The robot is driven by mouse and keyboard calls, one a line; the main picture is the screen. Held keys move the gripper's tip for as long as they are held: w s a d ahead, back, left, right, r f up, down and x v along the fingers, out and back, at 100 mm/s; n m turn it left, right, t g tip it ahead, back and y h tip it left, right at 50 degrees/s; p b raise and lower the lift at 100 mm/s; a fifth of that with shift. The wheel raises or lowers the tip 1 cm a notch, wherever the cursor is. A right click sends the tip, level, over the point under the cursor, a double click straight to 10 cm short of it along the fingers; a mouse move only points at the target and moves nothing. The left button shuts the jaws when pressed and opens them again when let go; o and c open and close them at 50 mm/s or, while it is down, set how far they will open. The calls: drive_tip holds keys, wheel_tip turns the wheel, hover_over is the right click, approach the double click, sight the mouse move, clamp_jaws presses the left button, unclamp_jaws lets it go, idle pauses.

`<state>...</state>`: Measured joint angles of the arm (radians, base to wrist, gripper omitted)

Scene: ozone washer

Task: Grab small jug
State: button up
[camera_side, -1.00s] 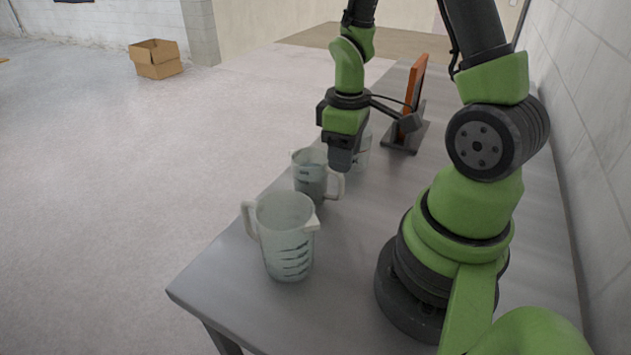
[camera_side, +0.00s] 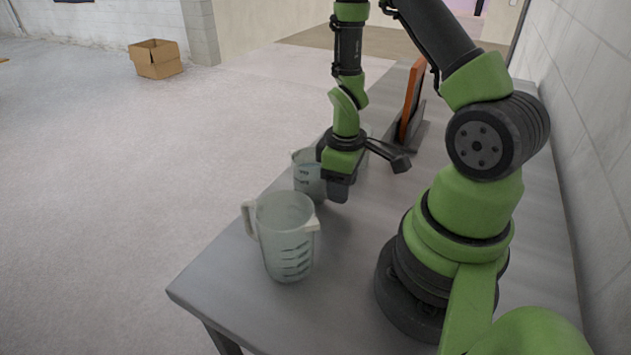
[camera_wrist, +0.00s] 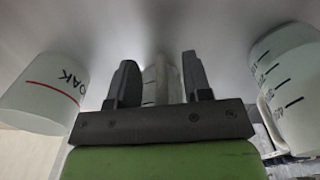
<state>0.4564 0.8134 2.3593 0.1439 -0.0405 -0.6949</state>
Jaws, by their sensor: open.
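In the side view, a small clear jug (camera_side: 306,177) with dark markings stands upright in the middle of the row on the table. My gripper (camera_side: 338,188) is low at its right side and hides its handle side. In the wrist view, my gripper (camera_wrist: 159,72) is open, its two dark fingers apart. A pale, narrow part of the small jug (camera_wrist: 158,82) shows between and beyond the fingers. I cannot tell whether the fingers touch it.
A larger clear jug (camera_side: 285,240) stands nearer the camera, also right in the wrist view (camera_wrist: 292,85). A container with a red line (camera_wrist: 42,95) is left in the wrist view. An orange panel on a dark stand (camera_side: 412,95) stands behind. The grey table (camera_side: 225,285) has its free edge at left.

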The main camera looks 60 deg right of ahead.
clamp_jaws()
drive_tip(key=shift+r, duration=0.25)
